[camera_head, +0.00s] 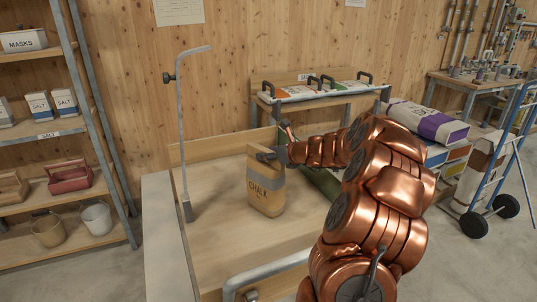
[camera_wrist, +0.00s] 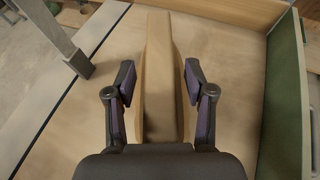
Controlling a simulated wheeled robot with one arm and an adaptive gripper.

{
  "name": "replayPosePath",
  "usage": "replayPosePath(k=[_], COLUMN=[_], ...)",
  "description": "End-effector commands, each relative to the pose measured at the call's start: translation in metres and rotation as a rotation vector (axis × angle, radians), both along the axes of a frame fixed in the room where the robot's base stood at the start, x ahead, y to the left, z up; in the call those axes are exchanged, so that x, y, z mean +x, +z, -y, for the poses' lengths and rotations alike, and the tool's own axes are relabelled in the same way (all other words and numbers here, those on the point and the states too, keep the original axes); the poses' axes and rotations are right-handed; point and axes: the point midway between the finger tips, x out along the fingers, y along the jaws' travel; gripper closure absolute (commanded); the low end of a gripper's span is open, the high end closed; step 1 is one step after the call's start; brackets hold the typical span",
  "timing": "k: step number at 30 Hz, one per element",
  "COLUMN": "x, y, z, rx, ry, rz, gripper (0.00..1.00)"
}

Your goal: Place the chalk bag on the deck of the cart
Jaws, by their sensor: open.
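The chalk bag (camera_head: 265,188) is a tan paper bag marked CHALK, standing upright on the wooden deck (camera_head: 215,236) of the cart in the head view. In the wrist view the bag (camera_wrist: 159,75) runs between my fingers, seen from above. My gripper (camera_wrist: 160,85) is open, with one finger on each side of the bag and a visible gap on both sides. In the head view my gripper (camera_head: 270,156) is at the top of the bag, partly hidden by my arm.
A grey metal post (camera_head: 182,130) rises at the deck's left. A green panel (camera_wrist: 282,95) edges the deck on the right in the wrist view. A metal handle rail (camera_head: 265,270) crosses the front. Shelves (camera_head: 50,135) stand left; a blue hand truck (camera_head: 500,165) stands right.

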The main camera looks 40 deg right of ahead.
Motion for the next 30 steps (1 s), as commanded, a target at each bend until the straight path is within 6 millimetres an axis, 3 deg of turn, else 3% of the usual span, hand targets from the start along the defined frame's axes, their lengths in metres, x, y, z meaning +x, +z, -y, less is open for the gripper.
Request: replayPosePath(k=[5,21,30], x=[-0.010,-0.096,-0.110], y=[0.006,0.042,0.048], z=[0.002,0.015,0.016], rx=[0.000,-0.002,-0.001], ry=[-0.003,-0.003,-0.001], rz=[0.001,0.001,-0.001], gripper=[0.46,0.46,0.46])
